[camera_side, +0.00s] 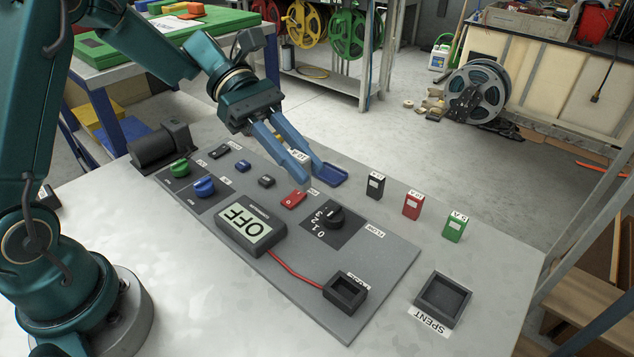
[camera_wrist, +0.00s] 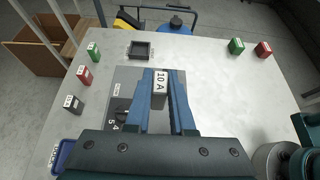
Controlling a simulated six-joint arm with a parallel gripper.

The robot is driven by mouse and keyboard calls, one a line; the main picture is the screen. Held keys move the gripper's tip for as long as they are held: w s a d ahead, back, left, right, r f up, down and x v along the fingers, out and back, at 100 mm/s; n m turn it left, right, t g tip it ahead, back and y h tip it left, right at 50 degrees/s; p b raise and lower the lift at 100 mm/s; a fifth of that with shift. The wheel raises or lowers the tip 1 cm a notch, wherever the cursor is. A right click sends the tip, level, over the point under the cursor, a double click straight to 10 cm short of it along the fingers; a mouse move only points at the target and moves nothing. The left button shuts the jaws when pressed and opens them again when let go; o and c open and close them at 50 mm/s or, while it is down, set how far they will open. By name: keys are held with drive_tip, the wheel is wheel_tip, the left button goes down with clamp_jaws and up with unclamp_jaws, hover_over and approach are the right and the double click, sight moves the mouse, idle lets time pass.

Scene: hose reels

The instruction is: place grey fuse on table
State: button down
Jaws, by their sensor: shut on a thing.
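My gripper (camera_side: 308,172) is shut on a grey fuse (camera_wrist: 159,88), its fingers either side of it. The fuse's white top label reads 10 A. In the side view, the fuse (camera_side: 299,158) is mostly hidden between the blue fingers. It is held over the far edge of the grey panel, close to a blue tray (camera_side: 331,177). I cannot tell from these views how high it is above the surface. The pale table (camera_side: 490,270) lies around the panel.
A dark fuse (camera_side: 375,187), red fuse (camera_side: 411,206) and green fuse (camera_side: 454,227) stand in a row on the table. A black SPENT box (camera_side: 443,301) is nearer. The panel carries knobs, an OFF display (camera_side: 250,227) and a wired socket (camera_side: 345,293). The wrist view's right-hand tabletop is largely clear.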

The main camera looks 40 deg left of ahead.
drive_tip(key=s+d+f+m+g, duration=0.1)
drive_tip(key=d+f, duration=0.2)
drive_tip(key=d, duration=0.4)
drive_tip(key=s+d+f+m+g, duration=0.2)
drive_tip(key=d+f, duration=0.1)
drive_tip(key=d, duration=0.4)
drive_tip(key=s+d+f+m+g+y, duration=0.1)
drive_tip(key=s+d+f, duration=0.1)
drive_tip(key=d, duration=0.5)
drive_tip(key=shift+s+d+f+g, duration=0.15)
drive_tip(key=shift+d+f+g, duration=0.2)
drive_tip(key=shift+f, duration=0.1)
drive_tip(key=shift+d+f, duration=0.15)
drive_tip(key=shift+d, duration=0.05)
drive_tip(key=shift+f, duration=1.95)
drive_tip(key=c, duration=0.8)
unclamp_jaws()
drive_tip(key=shift+f, duration=0.15)
